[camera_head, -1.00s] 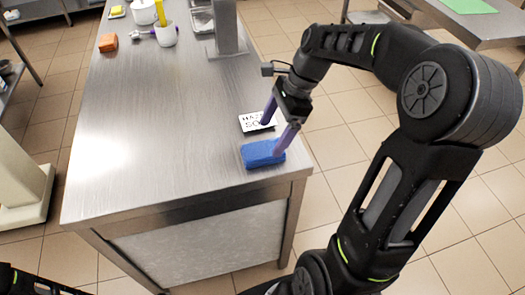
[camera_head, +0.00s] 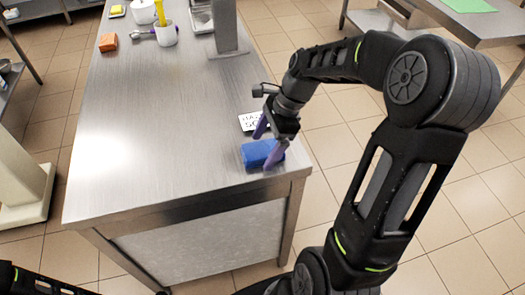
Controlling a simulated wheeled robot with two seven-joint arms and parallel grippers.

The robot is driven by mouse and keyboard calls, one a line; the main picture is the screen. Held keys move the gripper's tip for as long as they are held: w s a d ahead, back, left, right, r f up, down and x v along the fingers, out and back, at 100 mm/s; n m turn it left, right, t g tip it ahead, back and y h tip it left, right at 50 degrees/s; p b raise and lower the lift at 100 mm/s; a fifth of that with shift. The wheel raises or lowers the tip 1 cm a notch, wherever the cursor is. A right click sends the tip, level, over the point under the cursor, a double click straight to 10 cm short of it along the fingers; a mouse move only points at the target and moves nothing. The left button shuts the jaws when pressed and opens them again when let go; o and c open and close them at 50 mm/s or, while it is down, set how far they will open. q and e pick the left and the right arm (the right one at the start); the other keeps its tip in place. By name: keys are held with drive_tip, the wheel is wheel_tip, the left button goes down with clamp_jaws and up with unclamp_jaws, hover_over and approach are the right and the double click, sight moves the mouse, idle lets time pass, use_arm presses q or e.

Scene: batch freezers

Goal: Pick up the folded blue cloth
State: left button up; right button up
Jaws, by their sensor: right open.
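The folded blue cloth (camera_head: 256,155) lies on the steel counter (camera_head: 165,120), close to its near right corner. My right gripper (camera_head: 267,147) is at the cloth, pointing down with its purple fingers apart. The nearer finger overlaps the cloth's right end in the picture; the other is at its far side. I cannot tell whether either finger touches the cloth. My left gripper is out of view; only a dark part of my left arm shows at the bottom left corner.
A white card with black lettering (camera_head: 250,121) lies just behind the cloth. A grey upright post (camera_head: 228,30) stands farther back. The counter's middle is clear.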

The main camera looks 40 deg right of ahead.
sight(265, 149)
idle(0.3)
drive_tip(key=c, duration=1.5)
drive_tip(key=shift+o, duration=0.2)
drive_tip(key=shift+r, duration=0.1)
wheel_tip(265, 149, up, 10)
drive_tip(key=shift+b, duration=0.3)
